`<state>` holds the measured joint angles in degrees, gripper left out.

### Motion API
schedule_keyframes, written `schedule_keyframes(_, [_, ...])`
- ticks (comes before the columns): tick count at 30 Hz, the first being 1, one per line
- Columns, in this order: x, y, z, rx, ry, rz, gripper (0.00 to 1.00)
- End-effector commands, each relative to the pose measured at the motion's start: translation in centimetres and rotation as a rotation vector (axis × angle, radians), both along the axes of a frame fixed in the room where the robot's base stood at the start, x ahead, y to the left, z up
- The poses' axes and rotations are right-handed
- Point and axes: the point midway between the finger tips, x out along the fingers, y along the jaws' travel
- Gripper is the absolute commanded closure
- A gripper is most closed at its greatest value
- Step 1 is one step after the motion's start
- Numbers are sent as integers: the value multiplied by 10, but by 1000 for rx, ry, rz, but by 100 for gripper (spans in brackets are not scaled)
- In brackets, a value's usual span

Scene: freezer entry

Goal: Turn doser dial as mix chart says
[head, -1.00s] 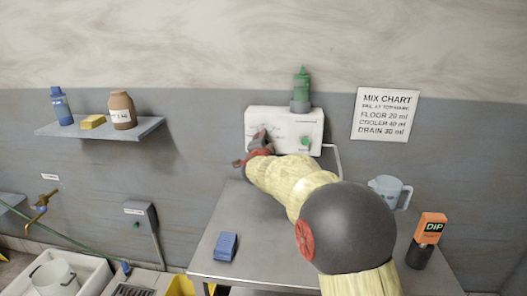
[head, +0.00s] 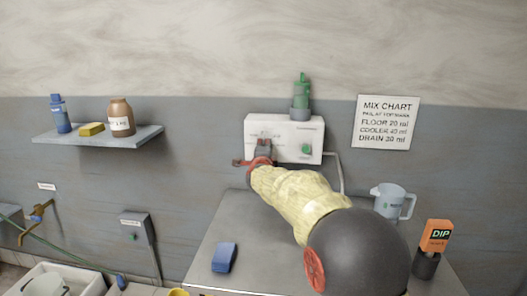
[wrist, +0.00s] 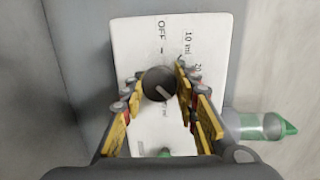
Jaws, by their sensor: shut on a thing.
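The white doser box (head: 312,128) is on the wall above the metal table. In the wrist view its face (wrist: 150,35) shows turned, with the marks OFF, 10 ml and a partly covered 20. The dark grey round dial (wrist: 155,80) is between the fingers of my gripper (wrist: 157,84), which is shut on it. A pale line shows on the dial; I cannot tell which mark it points to. In the head view my gripper (head: 263,152) hides the dial. The mix chart (head: 386,121) reads FLOOR 20 ml, COOLER (40 or 45) ml, DRAIN 30 ml.
A green bottle (head: 301,92) stands on the box, and a green button (head: 306,149) is on its face. A clear jug (head: 391,202), an orange DIP pack (head: 436,236) and a blue block (head: 224,257) are around the table (head: 208,262). A shelf (head: 105,137) is at left.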

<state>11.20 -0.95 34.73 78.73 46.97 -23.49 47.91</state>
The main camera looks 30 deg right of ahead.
Motion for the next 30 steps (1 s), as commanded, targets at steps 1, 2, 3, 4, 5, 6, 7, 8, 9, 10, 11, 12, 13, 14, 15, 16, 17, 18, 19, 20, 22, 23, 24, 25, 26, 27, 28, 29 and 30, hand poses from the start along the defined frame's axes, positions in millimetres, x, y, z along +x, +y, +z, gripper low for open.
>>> schedule_keyframes(1, [0,0,-4,1,5,0,95])
schedule_keyframes(2, [0,0,-4,1,5,0,95])
schedule_keyframes(3, [0,0,-4,1,5,0,95])
schedule_keyframes(4, [0,0,-4,1,5,0,95])
schedule_keyframes(5, [0,0,-4,1,5,0,95])
schedule_keyframes(6, [0,0,-4,1,5,0,95])
schedule_keyframes(7, [0,0,-4,1,5,0,95])
schedule_keyframes(8, [0,0,-4,1,5,0,68])
schedule_keyframes(9, [0,0,-4,1,5,0,66])
schedule_keyframes(10, [0,0,-4,1,5,0,64])
schedule_keyframes(11, [0,0,-3,1,5,0,63])
schedule_keyframes(12, [0,0,-3,1,4,0,60])
schedule_keyframes(13, [0,0,-3,1,4,0,59])
schedule_keyframes(14, [0,0,-3,1,4,0,57])
schedule_keyframes(15, [0,0,-2,1,3,0,55])
schedule_keyframes(16, [0,0,-2,1,3,0,53])
schedule_keyframes(17, [0,0,-2,1,3,0,51])
schedule_keyframes(18, [0,0,-2,0,2,0,51])
schedule_keyframes(19, [0,0,-2,0,2,0,51])
schedule_keyframes(20, [0,0,-1,0,2,0,51])
schedule_keyframes(22, [0,0,-1,0,2,0,51])
schedule_keyframes(23, [0,0,-1,0,1,0,51])
schedule_keyframes(24, [0,0,-1,0,1,0,51])
schedule_keyframes(25, [0,0,-1,0,1,0,51])
schedule_keyframes(26, [0,0,-1,0,1,0,51])
schedule_keyframes(27, [-1,1,0,0,1,0,51])
schedule_keyframes(28, [-2,2,0,0,1,0,51])
schedule_keyframes(29, [-4,3,0,-1,0,0,51])
schedule_keyframes(30, [-7,4,1,-1,0,0,51])
